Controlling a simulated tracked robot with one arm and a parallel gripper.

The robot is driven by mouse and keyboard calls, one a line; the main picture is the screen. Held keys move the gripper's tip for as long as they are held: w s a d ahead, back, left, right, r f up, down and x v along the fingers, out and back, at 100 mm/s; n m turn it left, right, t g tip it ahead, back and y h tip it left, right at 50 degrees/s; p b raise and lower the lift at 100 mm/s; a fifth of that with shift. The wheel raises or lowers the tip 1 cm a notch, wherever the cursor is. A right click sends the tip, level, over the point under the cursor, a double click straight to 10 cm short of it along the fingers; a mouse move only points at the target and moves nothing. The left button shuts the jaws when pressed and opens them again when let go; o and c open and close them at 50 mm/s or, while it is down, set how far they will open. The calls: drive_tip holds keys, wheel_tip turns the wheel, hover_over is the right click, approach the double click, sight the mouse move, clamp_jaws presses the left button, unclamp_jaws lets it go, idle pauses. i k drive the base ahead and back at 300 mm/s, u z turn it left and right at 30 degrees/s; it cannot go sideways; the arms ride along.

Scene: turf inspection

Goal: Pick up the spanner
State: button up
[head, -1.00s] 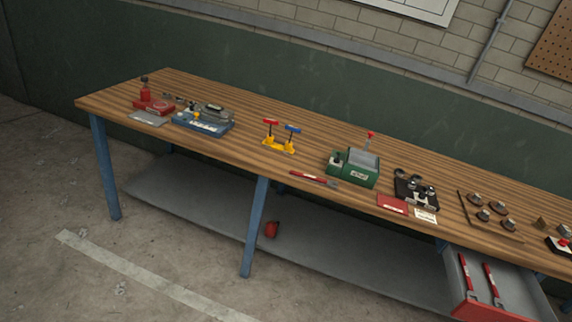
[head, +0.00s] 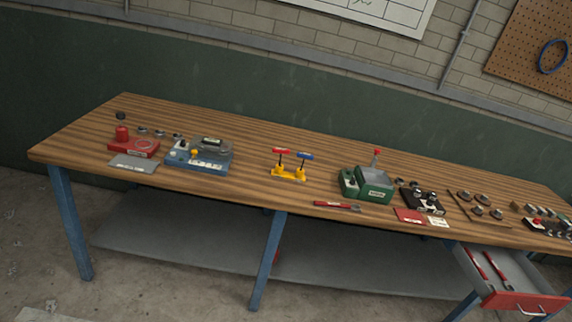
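A red-handled tool with a grey end (head: 337,206), which looks like a spanner, lies flat near the front edge of the wooden bench (head: 245,210), in front of a green machine. Two similar red-handled tools (head: 477,265) (head: 499,268) lie in the open drawer at the lower right. They are too small to tell whether each is a spanner. My gripper is not in view.
On the bench stand a blue-based device (head: 198,158), a yellow stand (head: 288,174) with red and blue handles, the green machine (head: 374,186) and a black block (head: 424,202). The red-fronted drawer (head: 526,303) juts out. Concrete floor shows at lower left.

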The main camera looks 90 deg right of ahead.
sight(317, 203)
drive_tip(key=i, duration=1.9)
drive_tip(key=z, duration=3.3)
drive_tip(key=i, duration=1)
drive_tip(key=z, duration=0.05)
